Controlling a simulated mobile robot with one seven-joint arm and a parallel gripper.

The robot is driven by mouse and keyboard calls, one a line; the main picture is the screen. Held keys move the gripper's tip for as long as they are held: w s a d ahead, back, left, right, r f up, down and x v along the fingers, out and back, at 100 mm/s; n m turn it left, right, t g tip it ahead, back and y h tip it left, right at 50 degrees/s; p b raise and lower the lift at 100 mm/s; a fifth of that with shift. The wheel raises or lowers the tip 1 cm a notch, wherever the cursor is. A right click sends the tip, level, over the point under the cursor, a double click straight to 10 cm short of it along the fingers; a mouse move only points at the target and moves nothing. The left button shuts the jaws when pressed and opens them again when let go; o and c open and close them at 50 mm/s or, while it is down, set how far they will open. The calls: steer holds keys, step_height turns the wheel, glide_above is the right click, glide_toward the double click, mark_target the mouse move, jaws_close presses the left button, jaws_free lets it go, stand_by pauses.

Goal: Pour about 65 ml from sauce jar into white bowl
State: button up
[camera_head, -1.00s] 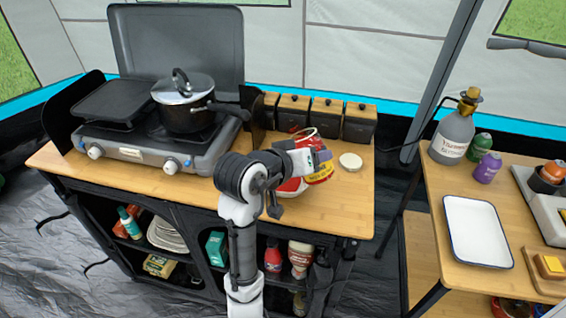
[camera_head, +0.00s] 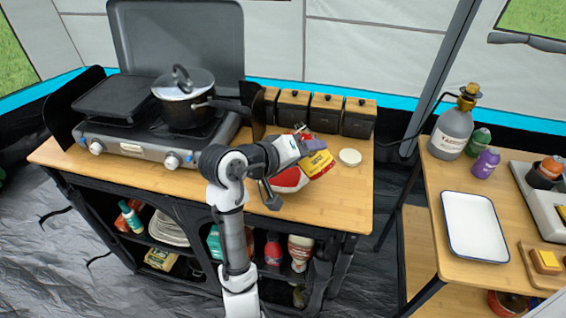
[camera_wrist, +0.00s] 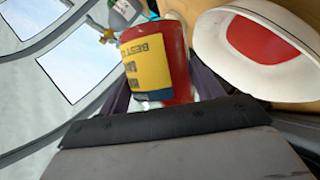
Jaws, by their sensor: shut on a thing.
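The sauce jar (camera_head: 319,163), red with a yellow label, is held tilted above the counter. My gripper (camera_head: 311,146) is shut on the jar. In the wrist view, the jar (camera_wrist: 158,60) sits between the dark fingers. The white bowl (camera_head: 289,181) is on the counter just below and left of the jar, partly hidden by my arm. The wrist view shows the bowl (camera_wrist: 222,50) with a smooth red area inside that looks like sauce. A falling stream cannot be made out, and the jar's mouth is not clearly visible.
A round pale lid (camera_head: 350,157) lies right of the jar. Several dark canisters (camera_head: 325,113) with wooden lids line the counter's back. A stove (camera_head: 140,140) with a lidded pot (camera_head: 184,97) stands left. A white tray (camera_head: 475,228) is on the right table.

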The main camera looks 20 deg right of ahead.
steer(key=shift+f+n+g+b, duration=0.3)
steer(key=shift+f+n+b, duration=0.1)
steer(key=shift+f, duration=0.15)
steer(key=shift+r+m+p, duration=0.3)
steer(key=shift+r+p, duration=0.45)
steer(key=shift+r, duration=0.2)
steer(key=shift+m+t+y+b, duration=0.3)
steer(key=shift+m+t+b, duration=0.15)
steer(key=shift+m+t, duration=0.4)
steer(key=shift+s+d+f+m+t+b, duration=0.15)
steer(key=shift+s+m+t+b, duration=0.1)
steer(key=shift+m+t+b, duration=0.15)
steer(key=shift+w+y, duration=0.1)
steer(key=shift+y, duration=0.2)
